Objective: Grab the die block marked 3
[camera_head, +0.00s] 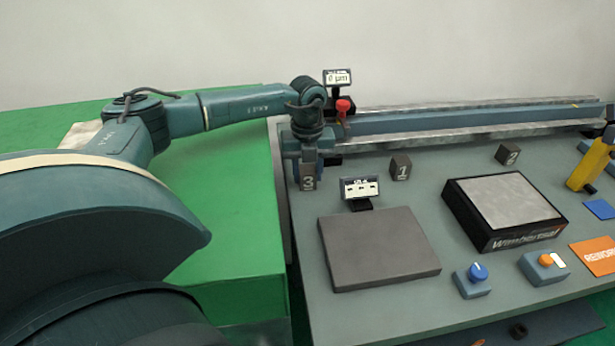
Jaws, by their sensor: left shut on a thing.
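The die block marked 3 (308,183) is a small dark grey block with a white number, at the left edge of the bench. My left gripper (308,168) reaches down over it from above and is shut on it. Whether the block touches the bench is hard to tell. The die block marked 1 (400,168) and the die block marked 2 (508,154) stand apart to the right on the bench. My right gripper is not in view.
A small display (360,188) stands just right of block 3, behind a flat grey plate (380,248). A rail (460,120) runs along the back, with a red knob (343,106) near its left end. A black-sided box (505,212) and knob boxes (473,282) occupy the right.

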